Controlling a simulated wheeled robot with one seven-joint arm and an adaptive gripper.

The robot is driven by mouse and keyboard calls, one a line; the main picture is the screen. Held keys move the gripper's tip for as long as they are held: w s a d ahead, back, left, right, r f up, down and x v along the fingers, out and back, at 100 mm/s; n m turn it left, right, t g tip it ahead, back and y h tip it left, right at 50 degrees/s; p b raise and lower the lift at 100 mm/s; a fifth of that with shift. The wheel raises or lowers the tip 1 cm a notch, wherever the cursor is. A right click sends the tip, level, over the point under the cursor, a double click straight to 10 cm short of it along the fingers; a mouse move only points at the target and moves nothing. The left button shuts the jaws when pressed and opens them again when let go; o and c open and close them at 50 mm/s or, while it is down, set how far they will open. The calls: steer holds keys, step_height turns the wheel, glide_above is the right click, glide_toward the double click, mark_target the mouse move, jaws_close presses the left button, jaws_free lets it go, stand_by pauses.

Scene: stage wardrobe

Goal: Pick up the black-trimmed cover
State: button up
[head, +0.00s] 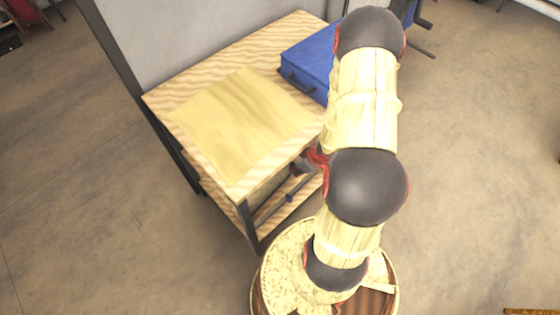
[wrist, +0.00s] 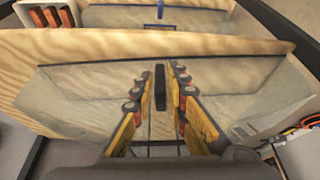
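My gripper (wrist: 160,80) is open, one yellow finger with dark and red joints on each side of the black piece. I cannot tell whether either finger touches it. In the head view my arm hides the gripper's fingers.
A wooden table (head: 272,43) with a lower shelf carries a flat yellowish board (head: 237,125) and a blue case (head: 312,62). A grey wall panel (head: 180,40) stands behind. Orange pieces (wrist: 48,17) show at the wrist view's upper left.

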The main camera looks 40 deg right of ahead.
steer(key=shift+x, duration=0.85)
steer(key=shift+r, duration=0.1)
steer(key=shift+s, duration=0.1)
steer(key=shift+c, duration=0.5)
jaws_close()
